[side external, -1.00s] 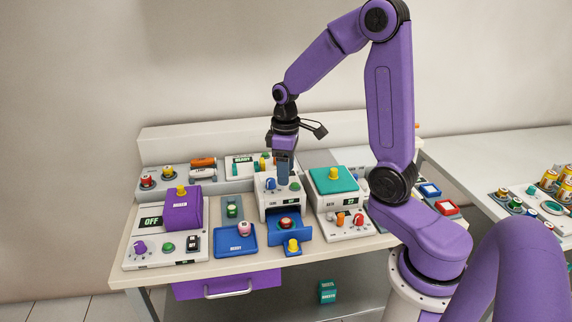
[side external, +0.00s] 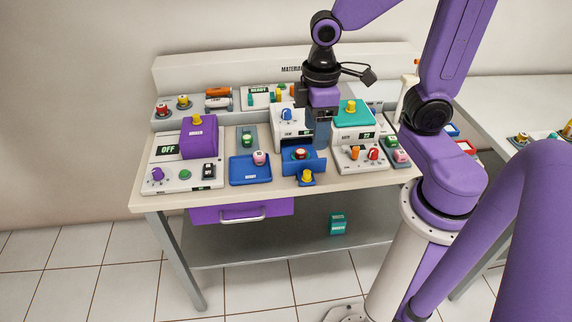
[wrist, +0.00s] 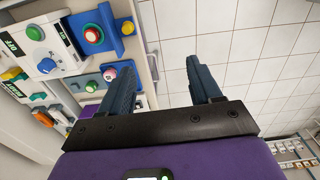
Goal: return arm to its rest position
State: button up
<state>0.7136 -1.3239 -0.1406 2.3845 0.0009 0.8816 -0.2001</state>
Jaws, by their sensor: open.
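My gripper (side external: 319,140) hangs from my purple arm, and in the side external view it overlaps the gap between the white unit with the blue knob (side external: 288,129) and the teal-topped unit (side external: 352,122). In the wrist view my gripper (wrist: 162,88) has its two dark fingers apart with nothing between them. Tiled floor (wrist: 235,75) shows beyond the fingers, and the bench with its devices lies to the left. No marker of the rest position shows.
A blue drawer (side external: 290,164) stands out from the white unit with a red button in it. A blue tray (side external: 250,177) and a purple-topped box (side external: 199,137) are further left. A purple drawer with a handle (side external: 242,215) is under the bench top (side external: 140,198).

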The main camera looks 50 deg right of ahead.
jog(key=s+a+n, duration=0.1)
jog(key=s+n, duration=0.2)
jog(key=s, duration=0.8)
jog(key=shift+s+a+r, duration=0.25)
jog(key=shift+a, duration=0.1)
jog(key=shift+c, duration=0.4)
